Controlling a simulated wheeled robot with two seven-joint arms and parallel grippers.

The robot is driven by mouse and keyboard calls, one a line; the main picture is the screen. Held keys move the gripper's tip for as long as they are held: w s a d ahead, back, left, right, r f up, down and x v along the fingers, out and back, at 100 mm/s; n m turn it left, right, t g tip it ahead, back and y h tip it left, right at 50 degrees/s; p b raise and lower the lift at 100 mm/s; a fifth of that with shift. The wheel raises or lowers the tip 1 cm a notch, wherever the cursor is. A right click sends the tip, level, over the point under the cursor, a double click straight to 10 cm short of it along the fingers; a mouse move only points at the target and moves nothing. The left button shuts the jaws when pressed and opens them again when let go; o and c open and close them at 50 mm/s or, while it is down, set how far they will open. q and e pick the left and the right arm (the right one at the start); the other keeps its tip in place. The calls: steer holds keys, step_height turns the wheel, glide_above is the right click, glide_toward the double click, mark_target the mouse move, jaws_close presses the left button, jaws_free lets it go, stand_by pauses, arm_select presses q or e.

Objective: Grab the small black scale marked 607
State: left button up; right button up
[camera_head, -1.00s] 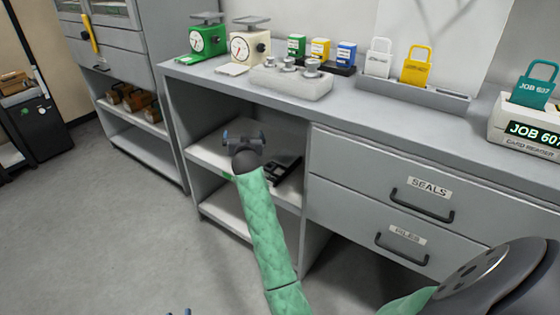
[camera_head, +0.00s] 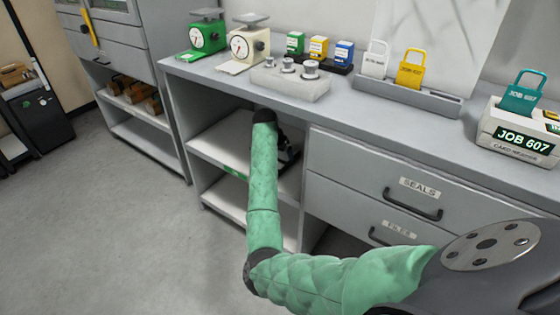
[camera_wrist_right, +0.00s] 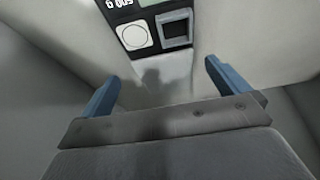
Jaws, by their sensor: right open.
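A small black scale (camera_head: 287,153) lies on the upper open shelf below the counter, partly hidden behind my right arm in the head view. In the right wrist view the black scale (camera_wrist_right: 141,14) shows at the top, with a white round spot, a grey-rimmed square and upside-down "500 g" print. No 607 is legible on it. My right gripper (camera_wrist_right: 166,86) is open, its two blue-grey fingers spread below the scale in that view, with nothing between them. In the head view its fingers are hidden by my arm. My left gripper is not in view.
The counter (camera_head: 225,85) is above the shelf (camera_head: 215,145), whose side walls are close. On it stand a green dial scale (camera_head: 206,38), a cream one (camera_head: 245,45), a weight block (camera_head: 290,80) and a card reader (camera_head: 515,140) showing JOB 607. Drawers (camera_head: 400,185) adjoin at right.

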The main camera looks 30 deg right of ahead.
mark_target(280, 156)
steer(key=shift+x, duration=2.8)
steer(key=shift+w+a, duration=0.1)
steer(key=c, duration=1.1)
